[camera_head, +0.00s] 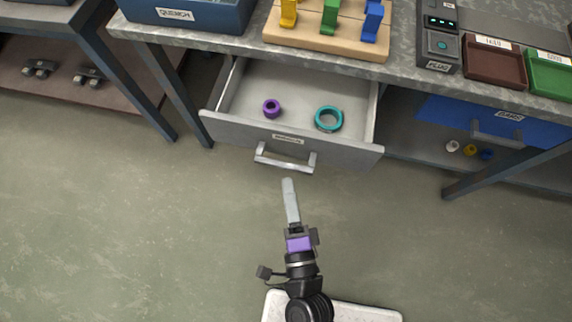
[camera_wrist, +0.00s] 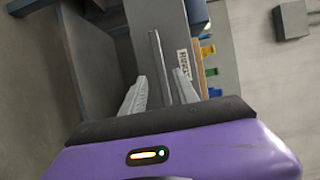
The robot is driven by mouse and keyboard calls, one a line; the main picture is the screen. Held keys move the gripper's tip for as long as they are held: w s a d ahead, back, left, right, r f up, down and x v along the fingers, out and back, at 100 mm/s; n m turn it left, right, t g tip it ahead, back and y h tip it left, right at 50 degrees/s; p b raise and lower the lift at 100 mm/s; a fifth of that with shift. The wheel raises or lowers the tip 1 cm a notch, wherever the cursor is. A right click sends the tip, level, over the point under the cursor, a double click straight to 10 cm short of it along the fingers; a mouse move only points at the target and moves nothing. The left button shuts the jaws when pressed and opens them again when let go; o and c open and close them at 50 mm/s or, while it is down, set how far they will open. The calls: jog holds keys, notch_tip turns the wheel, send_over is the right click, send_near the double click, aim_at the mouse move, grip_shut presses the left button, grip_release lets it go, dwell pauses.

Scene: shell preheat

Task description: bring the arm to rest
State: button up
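My gripper (camera_head: 288,183) reaches up from the bottom of the head view. Its pale fingers overlap there, with the tips just below the handle (camera_head: 285,163) of the open drawer (camera_head: 225,128). In the wrist view my gripper (camera_wrist: 160,73) has two pale fingers apart. A thin grey bar shows between and beyond them; I cannot tell what it is or how close it is. No held object is visible.
The drawer holds a purple ring (camera_head: 271,108) and a teal ring (camera_head: 329,118). Above it, the workbench (camera_head: 235,48) carries a blue QUENCH bin (camera_head: 190,15), a peg board (camera_head: 325,42), and brown (camera_head: 495,68) and green (camera_head: 550,75) trays. Floor (camera_head: 120,220) left of my arm is clear.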

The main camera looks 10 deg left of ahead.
jog(key=shift+s+d, duration=0.2)
jog(key=shift+s, duration=0.25)
dwell(0.3)
